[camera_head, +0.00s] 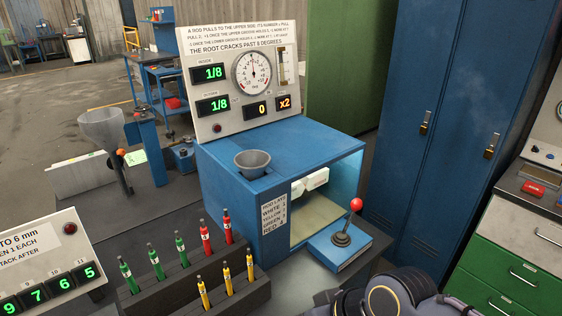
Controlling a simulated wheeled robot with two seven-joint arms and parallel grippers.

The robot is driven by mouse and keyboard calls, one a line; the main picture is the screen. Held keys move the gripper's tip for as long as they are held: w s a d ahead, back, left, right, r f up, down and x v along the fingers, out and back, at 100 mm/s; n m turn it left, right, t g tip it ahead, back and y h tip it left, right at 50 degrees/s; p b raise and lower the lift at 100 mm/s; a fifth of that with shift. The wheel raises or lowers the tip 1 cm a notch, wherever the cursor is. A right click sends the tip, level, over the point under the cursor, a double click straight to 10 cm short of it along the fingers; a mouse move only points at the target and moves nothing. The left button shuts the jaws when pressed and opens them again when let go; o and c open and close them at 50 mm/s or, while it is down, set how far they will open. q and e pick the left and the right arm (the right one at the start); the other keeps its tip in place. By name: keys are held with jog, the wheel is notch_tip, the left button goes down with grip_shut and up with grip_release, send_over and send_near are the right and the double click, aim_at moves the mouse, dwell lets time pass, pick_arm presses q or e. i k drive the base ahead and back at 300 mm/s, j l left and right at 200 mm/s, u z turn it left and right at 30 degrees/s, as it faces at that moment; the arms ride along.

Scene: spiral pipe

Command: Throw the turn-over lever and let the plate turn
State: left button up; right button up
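A lever with a red ball knob (356,204) stands nearly upright, leaning slightly right, on a small blue base (340,252) at the front right of the blue machine (225,195). Inside the machine's lit opening, a pale flat plate (312,218) lies below a white block (312,180). No gripper fingers are visible.
A gauge panel (240,75) stands on the machine, reading 1/8, 1/8, 0 and x2. A grey bowl (252,162) sits on its top. A dark rack (180,292) holds green, red and yellow rods in front. Blue lockers (425,120) stand close at the right.

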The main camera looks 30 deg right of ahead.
aim_at(356, 205)
jog(key=j+z, duration=0.1)
jog(key=z, duration=0.35)
jog(key=k+j+z, duration=0.1)
jog(key=z, duration=0.3)
jog(key=j+z, duration=0.1)
jog(key=z, duration=0.35)
jog(key=k+z, duration=0.1)
jog(key=z, duration=0.35)
